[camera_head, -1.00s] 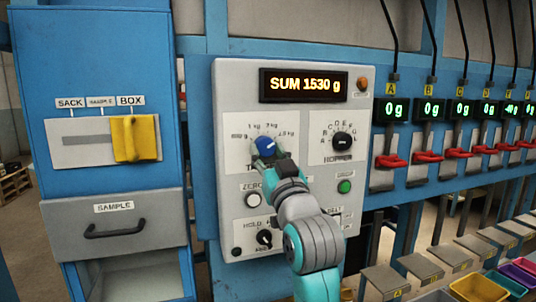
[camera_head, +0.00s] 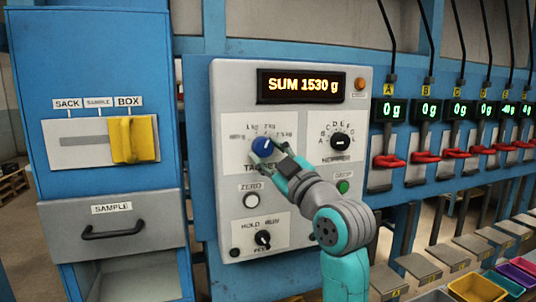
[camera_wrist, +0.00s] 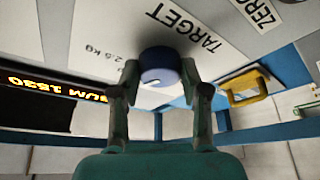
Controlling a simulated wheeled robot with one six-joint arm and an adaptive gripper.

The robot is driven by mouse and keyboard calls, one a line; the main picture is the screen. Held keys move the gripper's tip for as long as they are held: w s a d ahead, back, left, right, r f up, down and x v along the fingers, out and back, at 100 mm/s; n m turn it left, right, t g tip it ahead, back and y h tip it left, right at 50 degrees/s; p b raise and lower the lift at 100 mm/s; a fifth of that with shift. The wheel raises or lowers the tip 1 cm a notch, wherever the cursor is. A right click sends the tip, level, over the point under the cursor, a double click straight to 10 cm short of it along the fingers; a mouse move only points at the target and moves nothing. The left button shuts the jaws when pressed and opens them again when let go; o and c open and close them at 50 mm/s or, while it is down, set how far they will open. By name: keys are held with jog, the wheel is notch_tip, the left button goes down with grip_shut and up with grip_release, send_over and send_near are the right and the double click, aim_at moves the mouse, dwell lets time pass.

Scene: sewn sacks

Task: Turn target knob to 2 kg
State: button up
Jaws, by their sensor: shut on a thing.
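The blue target knob (camera_head: 261,147) sits on the grey control panel (camera_head: 225,105), in a white dial plate marked in kg. A white pointer line shows on it, roughly toward the upper right in the head view; its exact setting is hard to read. My gripper (camera_head: 267,155) reaches in from the lower right and is shut on the knob. In the wrist view the knob (camera_wrist: 160,64) sits between the two fingertips of my gripper (camera_wrist: 160,76), beside the TARGET label. My fingers hide part of the knob and label in the head view.
The display (camera_head: 300,87) reads SUM 1530 g. The hopper knob (camera_head: 340,142), zero button (camera_head: 251,200), green button (camera_head: 343,187) and hold knob (camera_head: 262,239) are close by. A yellow slider handle (camera_head: 133,139) is left, under BOX. Red-levered scales line the right.

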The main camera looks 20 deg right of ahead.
jog(key=shift+n, duration=0.4)
jog(key=o, duration=1.2)
jog(key=shift+c, duration=0.2)
jog(key=v, duration=1.2)
jog(key=shift+d, duration=0.15)
